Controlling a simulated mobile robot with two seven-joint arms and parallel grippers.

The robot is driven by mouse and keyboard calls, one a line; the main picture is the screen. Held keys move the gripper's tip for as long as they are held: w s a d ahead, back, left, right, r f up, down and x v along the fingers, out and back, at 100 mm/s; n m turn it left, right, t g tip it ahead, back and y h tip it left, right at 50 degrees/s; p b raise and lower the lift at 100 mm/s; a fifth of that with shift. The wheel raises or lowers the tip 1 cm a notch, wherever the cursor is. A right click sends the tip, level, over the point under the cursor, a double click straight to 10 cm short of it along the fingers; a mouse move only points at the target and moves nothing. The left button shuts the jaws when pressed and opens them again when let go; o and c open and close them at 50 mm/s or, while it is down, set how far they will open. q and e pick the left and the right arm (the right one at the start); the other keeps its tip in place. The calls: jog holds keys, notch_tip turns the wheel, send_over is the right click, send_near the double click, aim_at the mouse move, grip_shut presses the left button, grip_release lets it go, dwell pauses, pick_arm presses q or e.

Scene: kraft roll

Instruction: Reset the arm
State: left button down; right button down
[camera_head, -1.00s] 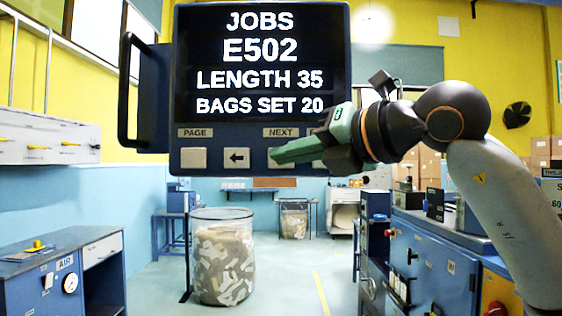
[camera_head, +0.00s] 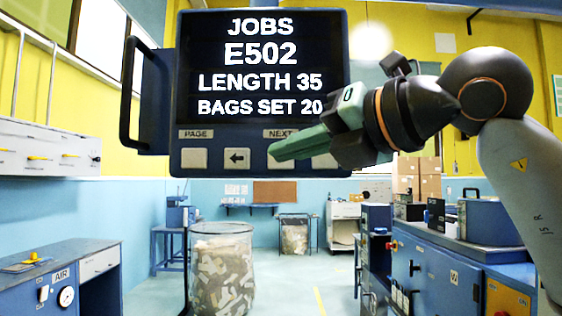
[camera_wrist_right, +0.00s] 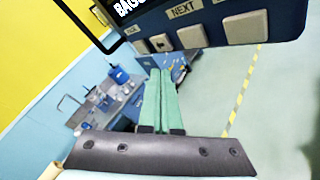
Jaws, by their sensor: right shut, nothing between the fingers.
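My right arm comes in from the right in the head view. My right gripper (camera_head: 272,154) has green fingers, shut with nothing between them. Its tips show in front of the lower edge of a control panel (camera_head: 262,85), over the button row near the NEXT label. In the right wrist view the closed fingers (camera_wrist_right: 162,78) point toward the panel's lower edge (camera_wrist_right: 215,30). I cannot tell whether they touch a button. The screen reads JOBS, E502, LENGTH 35, BAGS SET 20. The fingers and wrist hide the rightmost buttons. My left gripper is not in view.
A clear bin of paper scraps (camera_head: 222,270) stands below the panel. A blue bench (camera_head: 60,275) is at the left, and blue machine cabinets (camera_head: 440,265) line the right. The floor between has free room.

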dwell(0.5)
